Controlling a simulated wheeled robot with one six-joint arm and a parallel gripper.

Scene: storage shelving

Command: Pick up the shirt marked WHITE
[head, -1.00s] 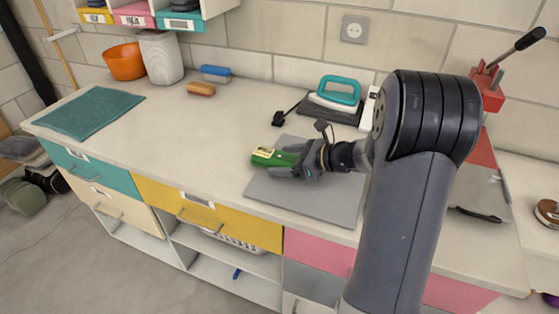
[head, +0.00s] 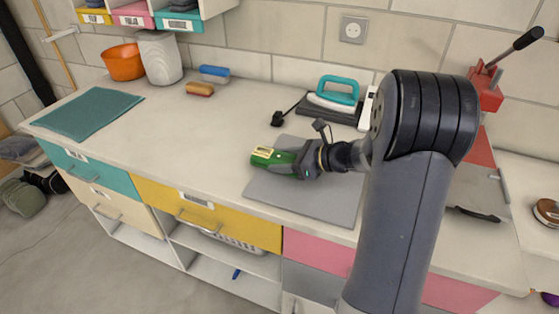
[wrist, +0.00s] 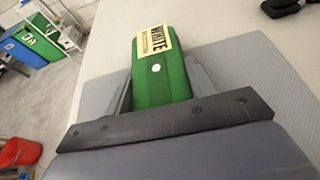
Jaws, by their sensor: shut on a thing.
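A green folded shirt (wrist: 155,83) fills the middle of the wrist view. Its cream label reads WHITE (wrist: 158,41). In the head view the green shirt (head: 272,158) shows at the end of my arm, over the grey mat (head: 320,200). My gripper (head: 297,163) is shut on the shirt, with one finger along each side, as the wrist view also shows (wrist: 160,75). The near end of the shirt is hidden by the gripper's body. I cannot tell whether the shirt touches the mat.
A teal iron (head: 338,92) stands on a dark pad behind the gripper. Two brushes, one blue (head: 214,73) and one orange (head: 199,89), lie at the back. A teal mat (head: 90,113) lies at the left. The counter between is clear. A red press (head: 487,88) stands at the right.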

